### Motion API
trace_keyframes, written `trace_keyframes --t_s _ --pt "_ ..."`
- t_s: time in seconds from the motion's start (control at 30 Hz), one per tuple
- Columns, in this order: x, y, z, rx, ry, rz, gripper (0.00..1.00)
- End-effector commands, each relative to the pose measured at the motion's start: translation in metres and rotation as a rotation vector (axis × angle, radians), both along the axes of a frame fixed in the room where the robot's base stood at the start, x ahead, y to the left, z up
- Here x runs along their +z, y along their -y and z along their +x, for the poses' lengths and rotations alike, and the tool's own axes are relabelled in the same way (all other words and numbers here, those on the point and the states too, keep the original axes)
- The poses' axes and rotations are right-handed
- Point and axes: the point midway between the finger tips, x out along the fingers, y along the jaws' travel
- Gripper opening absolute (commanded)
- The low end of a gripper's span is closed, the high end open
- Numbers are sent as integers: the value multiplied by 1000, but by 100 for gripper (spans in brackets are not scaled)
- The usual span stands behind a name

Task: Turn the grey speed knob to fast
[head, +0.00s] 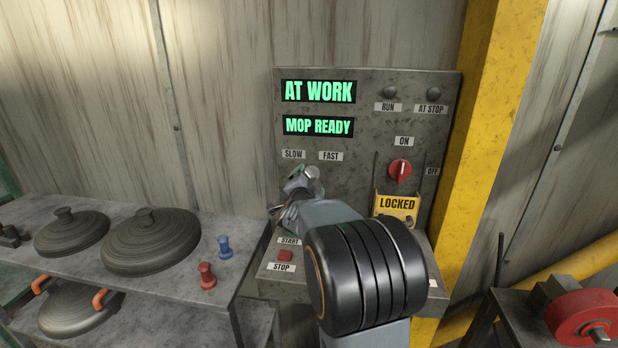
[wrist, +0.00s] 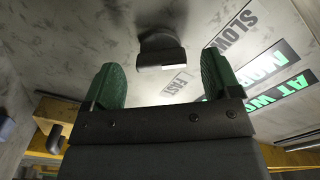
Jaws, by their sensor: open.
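The grey speed knob (head: 314,175) is on the panel below the SLOW label (head: 293,154) and the FAST label (head: 331,156), partly hidden by my gripper (head: 298,186). In the wrist view the knob (wrist: 161,52) sticks out from the panel, with the FAST label (wrist: 177,83) close beside it and the SLOW label (wrist: 240,20) farther right. My open gripper (wrist: 162,76) has its green fingers on either side of the knob's line, with clear gaps. I cannot tell exactly which label the knob points to.
Green displays read AT WORK (head: 318,91) and MOP READY (head: 318,126). A red switch (head: 400,171) and a yellow LOCKED plate (head: 397,205) are right of the knob. A red stop button (head: 285,256) is below. Grey lids (head: 150,240) lie on the left table; a yellow post (head: 480,140) stands right.

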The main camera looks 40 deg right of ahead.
Motion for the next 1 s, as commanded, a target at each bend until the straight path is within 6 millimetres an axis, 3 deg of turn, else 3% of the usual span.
trace_keyframes --t_s 0.23,0.63,1.0 --pt "0 16 17 0 -2 0 83" --pt "0 19 20 1 0 0 83" --pt "0 19 20 1 0 0 48"
